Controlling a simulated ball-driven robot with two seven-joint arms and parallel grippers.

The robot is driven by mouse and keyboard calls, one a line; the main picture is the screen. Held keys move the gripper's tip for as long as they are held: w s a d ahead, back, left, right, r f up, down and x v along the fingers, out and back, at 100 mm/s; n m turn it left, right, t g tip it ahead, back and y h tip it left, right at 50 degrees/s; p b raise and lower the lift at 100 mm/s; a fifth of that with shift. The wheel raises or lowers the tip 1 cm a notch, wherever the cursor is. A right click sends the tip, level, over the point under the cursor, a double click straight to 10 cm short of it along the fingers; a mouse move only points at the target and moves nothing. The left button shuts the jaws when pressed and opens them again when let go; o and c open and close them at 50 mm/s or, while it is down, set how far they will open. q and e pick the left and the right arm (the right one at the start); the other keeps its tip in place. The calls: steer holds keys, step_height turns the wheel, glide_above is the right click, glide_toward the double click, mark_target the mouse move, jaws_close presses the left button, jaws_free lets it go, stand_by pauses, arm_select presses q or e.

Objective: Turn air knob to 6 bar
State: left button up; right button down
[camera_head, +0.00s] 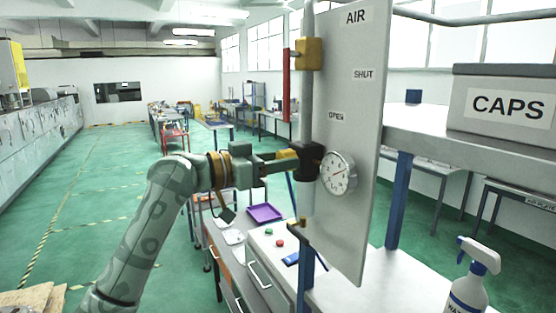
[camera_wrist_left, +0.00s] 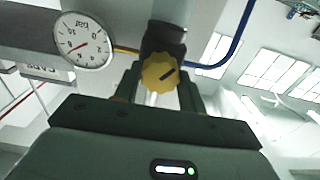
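The yellow air knob (camera_wrist_left: 160,72) sits on the end of a black regulator body in the left wrist view. A sliver of the knob (camera_head: 287,153) shows in the head view. My left gripper (camera_head: 288,160) reaches it from the left. Its two fingers (camera_wrist_left: 160,82) flank the knob closely on both sides and look shut on it. The knob's dark mark slants up to the right in the wrist view. My right gripper is not in view.
A grey AIR panel (camera_head: 345,110) stands behind the regulator. Above it are a yellow valve (camera_head: 310,53) and a red lever (camera_head: 287,88) hanging vertically. Below are a bench with red and green buttons (camera_head: 279,242) and a spray bottle (camera_head: 470,285). A CAPS box (camera_head: 505,105) stands at right.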

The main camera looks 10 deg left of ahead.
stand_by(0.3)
arm_select(q)
steer(key=shift+w+a+r+n, duration=0.1)
steer(key=shift+n, duration=3.2)
steer(key=o, duration=0.9)
steer(key=shift+o, duration=0.3)
steer(key=shift+a, duration=0.1)
